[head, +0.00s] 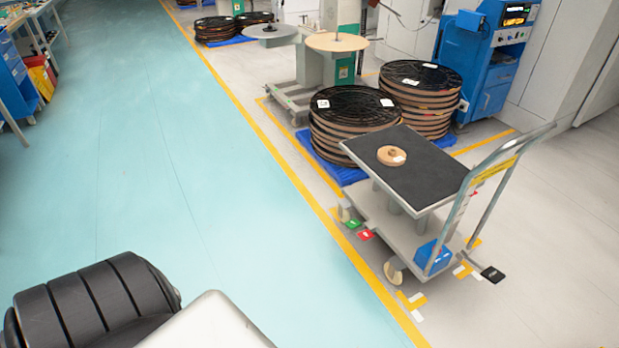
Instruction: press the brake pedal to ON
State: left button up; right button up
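A grey cart (412,232) with a black top stands at the right, its push handle (487,195) on the right side. Low at its left end are a small green pedal (353,223) and, just right of it, a small red pedal (365,235), each with a white mark too small to read. I cannot tell which one is pressed. Neither of my grippers is in view; only parts of my own body show at the bottom left, well apart from the cart.
A wooden disc (391,156) lies on the cart top and a blue box (432,258) on its lower deck. Stacked reels (352,120) stand behind on a blue pallet (335,170). A black pad (493,274) lies right of the cart. The teal floor (150,170) left of the yellow line is clear.

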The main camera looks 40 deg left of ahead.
aim_at(362, 233)
jog(key=u, duration=0.95)
jog(key=i+l, duration=0.2)
jog(key=i, duration=0.25)
jog(key=i+l, duration=0.2)
jog(key=i, duration=0.25)
jog(key=i+l, duration=0.25)
jog(key=i, duration=0.2)
jog(key=u, duration=1.25)
